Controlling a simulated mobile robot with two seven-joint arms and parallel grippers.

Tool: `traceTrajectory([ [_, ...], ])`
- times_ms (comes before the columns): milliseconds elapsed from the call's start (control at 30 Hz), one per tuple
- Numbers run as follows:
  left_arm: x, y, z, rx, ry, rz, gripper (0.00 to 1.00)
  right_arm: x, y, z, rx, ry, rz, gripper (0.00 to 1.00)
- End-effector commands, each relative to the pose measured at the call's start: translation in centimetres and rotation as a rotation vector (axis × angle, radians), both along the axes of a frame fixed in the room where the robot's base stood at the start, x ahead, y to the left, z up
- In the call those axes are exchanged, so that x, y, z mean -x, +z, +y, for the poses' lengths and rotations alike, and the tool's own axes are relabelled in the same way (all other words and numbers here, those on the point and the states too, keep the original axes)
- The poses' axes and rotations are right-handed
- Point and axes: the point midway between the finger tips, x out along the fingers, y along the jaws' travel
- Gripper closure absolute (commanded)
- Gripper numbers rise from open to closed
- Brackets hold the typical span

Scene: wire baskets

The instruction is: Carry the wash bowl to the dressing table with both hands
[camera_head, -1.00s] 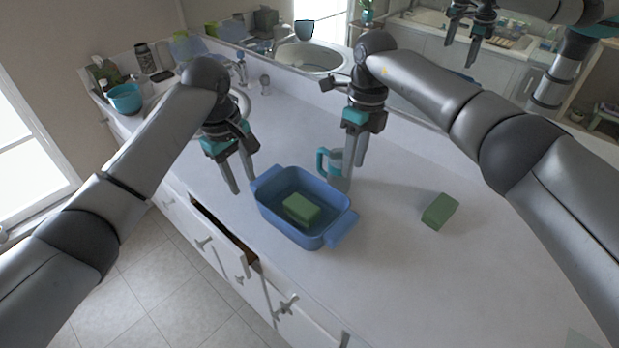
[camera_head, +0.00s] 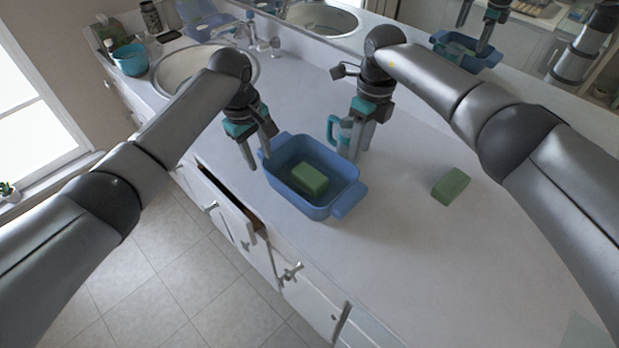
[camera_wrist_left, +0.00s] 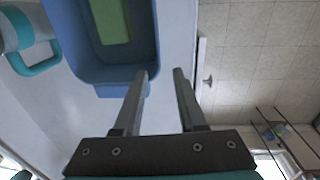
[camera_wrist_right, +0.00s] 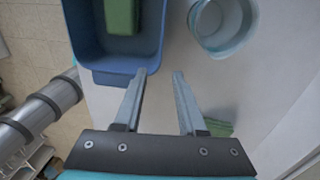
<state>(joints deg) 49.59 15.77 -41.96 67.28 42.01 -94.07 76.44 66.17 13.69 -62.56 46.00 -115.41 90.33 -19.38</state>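The blue wash bowl (camera_head: 344,178) stands on the white counter, with a green block (camera_head: 309,179) inside. My left gripper (camera_head: 263,152) is open beside the bowl's left end handle. In the left wrist view its fingers (camera_wrist_left: 162,74) point at the bowl's end (camera_wrist_left: 112,78), which lies left of the finger gap. My right gripper (camera_head: 362,150) is at the bowl's far right side, in front of a teal-handled mug (camera_head: 338,130). In the right wrist view its fingers (camera_wrist_right: 160,72) are apart and empty, just right of the bowl's end handle (camera_wrist_right: 112,79). I cannot identify a separate dressing table.
A second green block (camera_head: 451,186) lies on the counter (camera_head: 430,260) to the right. A drawer (camera_head: 228,208) is partly open below the front edge. A sink (camera_head: 185,72) and teal cup (camera_head: 130,59) are back left. A mirror runs behind. The right front counter is clear.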

Motion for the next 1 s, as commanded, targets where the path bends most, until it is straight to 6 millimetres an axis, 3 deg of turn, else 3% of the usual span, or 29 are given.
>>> traceTrajectory([
  [200,-0.3,-4.1,-0.3,-0.001,0.0,0.001,0.6,0.4,-4.1,0.4,-0.002,0.0,0.002,0.6],
  [400,-0.5,-6.8,-0.5,-0.001,0.0,0.001,0.6,0.6,-6.8,0.6,-0.001,-0.001,0.001,0.6],
  [700,-0.7,-8.5,-0.7,0.001,-0.001,0.001,0.6,0.6,-8.5,0.7,-0.002,0.0,-0.001,0.6],
  [1000,-0.7,-8.9,-0.7,0.0,-0.001,-0.001,0.6,0.7,-9.0,0.7,-0.001,0.0,-0.001,0.6],
])
